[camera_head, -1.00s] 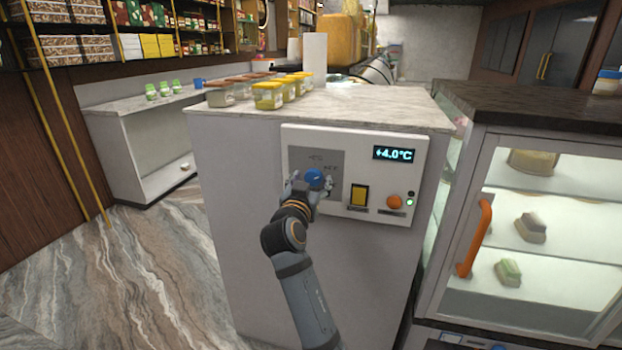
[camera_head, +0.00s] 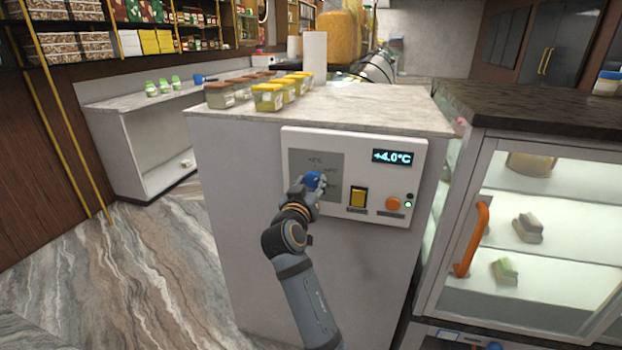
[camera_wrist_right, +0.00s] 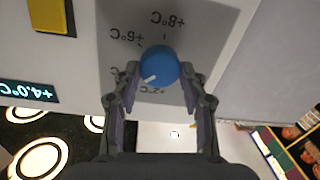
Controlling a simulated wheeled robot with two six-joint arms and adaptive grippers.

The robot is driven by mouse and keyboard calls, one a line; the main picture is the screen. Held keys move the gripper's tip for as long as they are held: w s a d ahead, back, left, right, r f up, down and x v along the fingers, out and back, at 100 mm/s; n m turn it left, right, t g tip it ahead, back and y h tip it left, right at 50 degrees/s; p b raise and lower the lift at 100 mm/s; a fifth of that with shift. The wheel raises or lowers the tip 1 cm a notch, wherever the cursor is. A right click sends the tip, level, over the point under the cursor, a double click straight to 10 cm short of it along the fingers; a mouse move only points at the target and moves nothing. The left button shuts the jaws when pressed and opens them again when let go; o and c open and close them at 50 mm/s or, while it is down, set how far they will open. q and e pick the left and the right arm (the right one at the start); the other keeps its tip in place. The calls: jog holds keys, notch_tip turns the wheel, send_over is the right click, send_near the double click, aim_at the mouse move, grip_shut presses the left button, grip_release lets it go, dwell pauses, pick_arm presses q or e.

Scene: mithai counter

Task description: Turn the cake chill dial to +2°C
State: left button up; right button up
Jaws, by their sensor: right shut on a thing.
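The blue cake chill dial (camera_head: 313,180) is on a white control panel (camera_head: 362,146) on the front of the counter. The display (camera_head: 393,157) on the panel reads +4.0°C. My right gripper (camera_head: 311,188) is at the dial and shut on it. In the right wrist view the dial (camera_wrist_right: 160,66) sits between the fingertips of my right gripper (camera_wrist_right: 160,84). A white pointer mark shows at the dial's lower left in that view. Labels +6°C and +8°C can be read there; the others are partly hidden by the fingers. My left gripper is not in view.
Several jars (camera_head: 268,96) stand on the marble top. A glass display case (camera_head: 540,240) with an orange handle (camera_head: 473,240) is at the right.

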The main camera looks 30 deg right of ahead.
jog(key=shift+r+n+p, duration=0.35)
jog(key=shift+n+p, duration=0.05)
jog(key=shift+n, duration=0.1)
jog(key=shift+n+p, duration=0.85)
jog(key=shift+n, duration=0.05)
jog(key=n+p, duration=0.3)
jog(key=shift+a, duration=0.1)
pick_arm(q)
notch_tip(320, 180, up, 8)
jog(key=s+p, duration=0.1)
jog(key=p, duration=0.1)
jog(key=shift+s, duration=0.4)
pick_arm(e)
jog(key=shift+w+f+n+g, duration=0.15)
jog(key=shift+n+g, duration=0.25)
jog(key=shift+n, duration=1.1)
jog(key=shift+f, duration=0.1)
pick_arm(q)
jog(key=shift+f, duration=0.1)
pick_arm(e)
jog(key=o, duration=1.1)
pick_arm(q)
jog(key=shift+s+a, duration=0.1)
pick_arm(e)
jog(key=shift+o, duration=0.2)
